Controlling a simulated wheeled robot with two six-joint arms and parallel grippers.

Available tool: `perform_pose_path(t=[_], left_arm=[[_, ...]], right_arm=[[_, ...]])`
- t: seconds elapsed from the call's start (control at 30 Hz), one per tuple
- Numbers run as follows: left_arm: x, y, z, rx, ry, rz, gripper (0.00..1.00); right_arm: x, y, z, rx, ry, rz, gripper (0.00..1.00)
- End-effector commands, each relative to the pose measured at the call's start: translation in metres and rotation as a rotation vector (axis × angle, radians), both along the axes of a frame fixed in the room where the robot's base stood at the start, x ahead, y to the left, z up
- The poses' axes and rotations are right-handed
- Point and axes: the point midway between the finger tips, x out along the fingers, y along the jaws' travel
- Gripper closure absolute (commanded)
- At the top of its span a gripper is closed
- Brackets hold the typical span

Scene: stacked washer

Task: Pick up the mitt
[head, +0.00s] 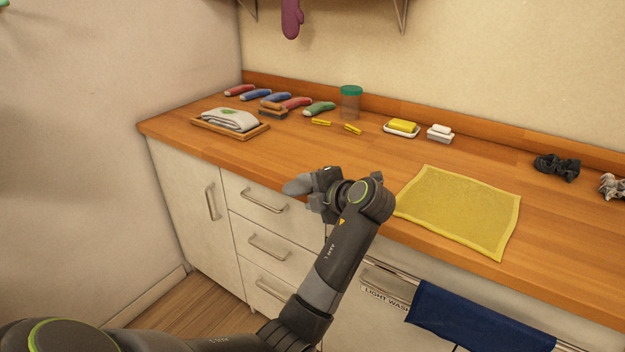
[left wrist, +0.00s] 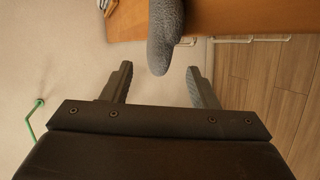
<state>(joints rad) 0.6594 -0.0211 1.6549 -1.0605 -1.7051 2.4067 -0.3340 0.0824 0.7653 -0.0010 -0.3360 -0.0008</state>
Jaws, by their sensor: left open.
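A grey, soft, rounded fabric piece (head: 298,186), which looks like the mitt, lies at the counter's front edge with one end sticking out past it. In the left wrist view the grey mitt (left wrist: 164,38) lies ahead, its rounded tip at the gap between the fingertips. My left gripper (head: 322,188) is at the counter edge beside it, and its own wrist partly hides the spot in the head view. The left gripper (left wrist: 159,68) is open and does not visibly grip the cloth. A purple mitten-shaped thing (head: 291,18) hangs on the back wall. My right gripper is not in view.
A yellow cloth (head: 460,210) lies right of my arm. Socks, a tray (head: 248,133) with folded cloth, a green-lidded jar (head: 351,104), and soap dishes stand farther back. A dark blue towel (head: 470,318) hangs below the counter front. The counter between is clear.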

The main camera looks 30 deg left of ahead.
Motion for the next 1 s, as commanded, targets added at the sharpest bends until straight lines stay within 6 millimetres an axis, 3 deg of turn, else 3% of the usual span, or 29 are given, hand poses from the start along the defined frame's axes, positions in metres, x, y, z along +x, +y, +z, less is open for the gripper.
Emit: perform_pose_path(t=[0.5,0.77,1.0], left_arm=[[0.019,0.048,-0.022,0.000,0.003,0.000,0.46],[0.020,0.050,-0.024,-0.002,0.001,-0.001,0.46],[0.020,0.050,-0.024,-0.002,0.001,-0.001,0.76]], right_arm=[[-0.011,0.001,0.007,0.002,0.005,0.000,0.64],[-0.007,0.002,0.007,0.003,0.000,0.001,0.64],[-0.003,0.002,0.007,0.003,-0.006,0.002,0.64]])
